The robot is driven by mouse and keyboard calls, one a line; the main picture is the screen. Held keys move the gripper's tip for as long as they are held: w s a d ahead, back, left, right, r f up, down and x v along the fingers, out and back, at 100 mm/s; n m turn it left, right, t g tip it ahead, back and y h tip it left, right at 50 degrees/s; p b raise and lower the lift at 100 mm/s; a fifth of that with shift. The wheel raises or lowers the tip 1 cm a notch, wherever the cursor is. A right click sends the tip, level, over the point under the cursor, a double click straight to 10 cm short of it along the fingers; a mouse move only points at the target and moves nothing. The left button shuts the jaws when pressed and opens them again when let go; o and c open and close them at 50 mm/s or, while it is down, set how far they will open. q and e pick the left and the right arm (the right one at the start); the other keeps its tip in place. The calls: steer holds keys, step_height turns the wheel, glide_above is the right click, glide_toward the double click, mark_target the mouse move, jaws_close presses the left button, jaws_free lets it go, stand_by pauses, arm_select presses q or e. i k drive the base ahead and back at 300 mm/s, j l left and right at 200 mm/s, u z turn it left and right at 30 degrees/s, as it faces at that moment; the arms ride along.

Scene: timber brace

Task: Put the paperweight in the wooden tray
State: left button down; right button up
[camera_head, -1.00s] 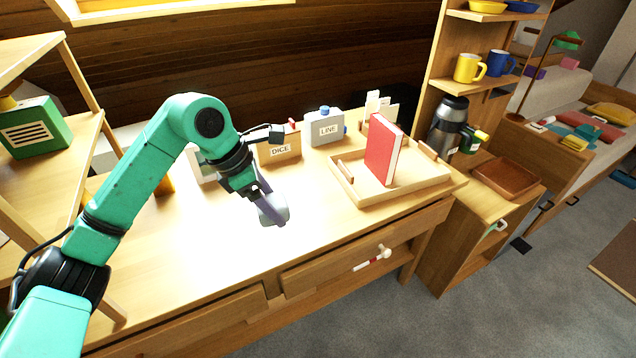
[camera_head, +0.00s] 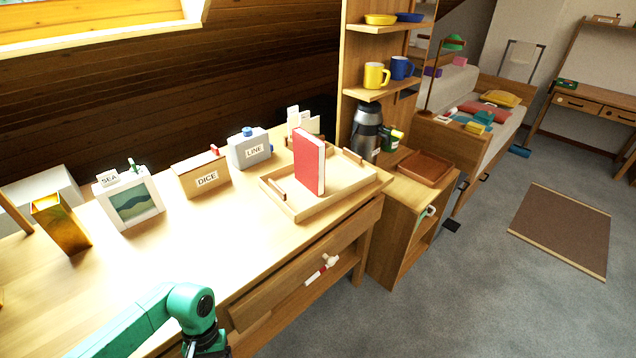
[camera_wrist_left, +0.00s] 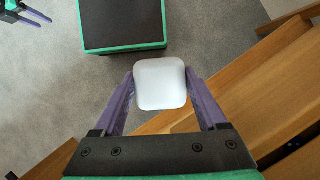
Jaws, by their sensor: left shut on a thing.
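My left gripper (camera_wrist_left: 160,90) is shut on the paperweight (camera_wrist_left: 160,83), a pale, rounded square block between its two purple fingers. In the head view my left arm comes in at the bottom, and its gripper is out of frame. A light wooden tray (camera_head: 345,195) with raised handles stands on the desk, with an upright red book in it. A smaller brown wooden tray (camera_head: 426,167) lies on the low cabinet to its right and looks empty. Part of what looks like my right gripper (camera_wrist_left: 30,14) shows at the wrist view's top left corner; its opening is unclear.
A DICE box (camera_head: 200,175), a LINE container (camera_head: 250,148) and a SEA picture (camera_head: 128,200) stand along the back of the desk. A flask (camera_head: 366,132) stands behind the brown tray. Drawer fronts lie below the desk edge. The desk's front left is clear.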

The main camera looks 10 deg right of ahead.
mark_target(346, 174)
steer(key=i+l, duration=0.15)
steer(key=l, duration=0.4)
steer(key=i+l+u, duration=0.1)
steer(key=l, duration=0.4)
steer(key=i+l, duration=0.15)
steer(key=l, duration=0.4)
steer(key=i+l+u, duration=0.15)
steer(key=l, duration=0.4)
steer(key=i+l, duration=0.1)
steer(key=l, duration=0.45)
steer(key=i+l+u, duration=0.1)
steer(key=l, duration=0.45)
